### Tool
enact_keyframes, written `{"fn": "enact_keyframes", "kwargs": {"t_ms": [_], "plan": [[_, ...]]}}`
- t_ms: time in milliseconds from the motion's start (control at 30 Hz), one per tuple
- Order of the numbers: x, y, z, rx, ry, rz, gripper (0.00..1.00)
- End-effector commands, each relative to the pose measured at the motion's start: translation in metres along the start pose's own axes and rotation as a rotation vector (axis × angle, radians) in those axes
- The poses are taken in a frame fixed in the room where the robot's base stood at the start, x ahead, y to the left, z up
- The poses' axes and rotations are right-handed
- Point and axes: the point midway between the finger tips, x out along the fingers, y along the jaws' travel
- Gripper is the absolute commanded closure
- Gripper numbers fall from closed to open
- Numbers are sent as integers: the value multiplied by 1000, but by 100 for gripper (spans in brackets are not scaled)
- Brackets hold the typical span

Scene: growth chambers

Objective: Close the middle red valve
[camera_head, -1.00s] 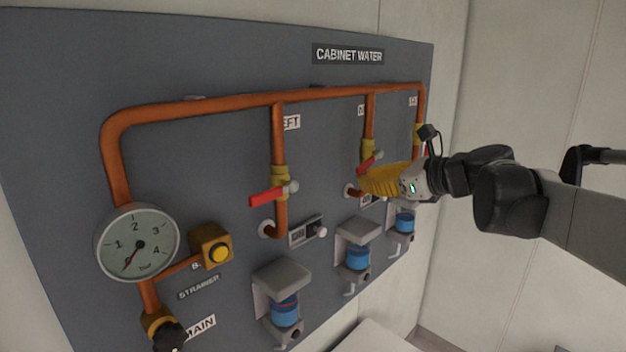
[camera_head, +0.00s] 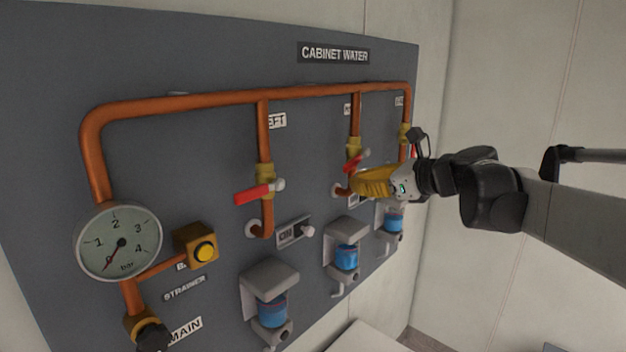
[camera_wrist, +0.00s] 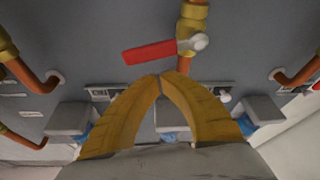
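The middle red valve handle (camera_head: 357,160) sits on a brass valve body on the middle copper drop pipe. In the wrist view the handle (camera_wrist: 149,52) lies crosswise, sticking out left of the pipe from a pale pivot knob (camera_wrist: 199,42). My gripper (camera_head: 354,183) has yellow fingers and is just below the handle in the head view. In the wrist view the fingertips (camera_wrist: 160,77) meet just below the handle, with nothing seen between them. I cannot tell whether they touch the handle.
The left valve's red handle (camera_head: 252,194) also lies crosswise. The right valve (camera_head: 404,133) is partly hidden by my arm. A pressure gauge (camera_head: 118,243), yellow button (camera_head: 206,251) and filter units with blue cups (camera_head: 347,256) jut from the grey panel (camera_head: 200,55).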

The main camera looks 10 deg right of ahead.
Motion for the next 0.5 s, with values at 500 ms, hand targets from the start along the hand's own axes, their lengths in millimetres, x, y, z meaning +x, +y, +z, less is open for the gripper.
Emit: {"fn": "enact_keyframes", "kwargs": {"t_ms": [500], "plan": [[-78,2,-18,0,0,-1,100]]}}
